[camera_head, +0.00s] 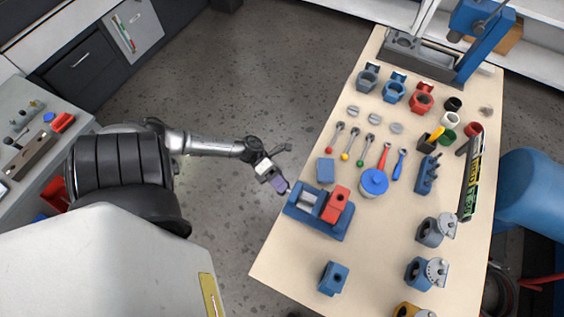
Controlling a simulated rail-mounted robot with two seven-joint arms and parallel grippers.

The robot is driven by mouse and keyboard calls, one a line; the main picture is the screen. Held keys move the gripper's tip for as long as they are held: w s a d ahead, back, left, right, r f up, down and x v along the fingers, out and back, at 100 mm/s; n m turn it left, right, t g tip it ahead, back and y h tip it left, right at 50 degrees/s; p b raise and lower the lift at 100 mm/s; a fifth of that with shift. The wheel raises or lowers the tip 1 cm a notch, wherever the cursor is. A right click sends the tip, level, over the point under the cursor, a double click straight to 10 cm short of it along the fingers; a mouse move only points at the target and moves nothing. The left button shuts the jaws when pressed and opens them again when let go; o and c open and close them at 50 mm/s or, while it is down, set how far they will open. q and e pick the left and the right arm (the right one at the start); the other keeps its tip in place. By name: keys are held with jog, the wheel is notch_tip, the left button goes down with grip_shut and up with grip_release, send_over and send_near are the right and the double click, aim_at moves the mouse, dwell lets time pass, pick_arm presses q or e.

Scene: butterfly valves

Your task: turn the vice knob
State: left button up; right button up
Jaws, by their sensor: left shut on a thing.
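The vice (318,228) is blue with a red block on its right side and a grey part in the middle. It sits at the left edge of the wooden table. My left gripper (282,186) comes in from the left, just beyond that edge, and meets the vice's upper left end. It is shut on the vice knob, which is mostly hidden by the fingers, so its turn angle cannot be told. My right gripper is not in view.
On the table (290,265), a small blue block (326,169), a blue-lidded round pot (374,182) and a blue fitting (334,278) stand near the vice. Several valve parts and tools lie farther right and back. The floor left of the table is clear.

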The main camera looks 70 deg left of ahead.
pick_arm(q)
jog(key=n, duration=0.1)
jog(key=n+h, duration=0.1)
jog(key=n+h+b, duration=0.1)
jog(key=n, duration=0.1)
jog(key=shift+f, duration=0.25)
jog(key=n+t+h, duration=0.1)
jog(key=n, duration=0.3)
jog(key=shift+f+n+b, duration=0.1)
jog(key=shift+n+b, duration=0.2)
jog(key=n+t, duration=0.1)
jog(key=n, duration=0.1)
jog(key=n+t, duration=0.1)
jog(key=n, duration=0.2)
jog(key=shift+d+h, duration=0.1)
jog(key=shift+h, duration=0.2)
jog(key=shift+s+f+n+t, duration=0.1)
jog(key=shift+n+t, duration=0.6)
jog(key=shift+n, duration=0.6)
jog(key=shift+s+n+t, duration=0.1)
jog(key=shift+n+t, duration=0.6)
jog(key=shift+n, duration=0.9)
jog(key=o, duration=0.9)
jog(key=shift+f, duration=0.1)
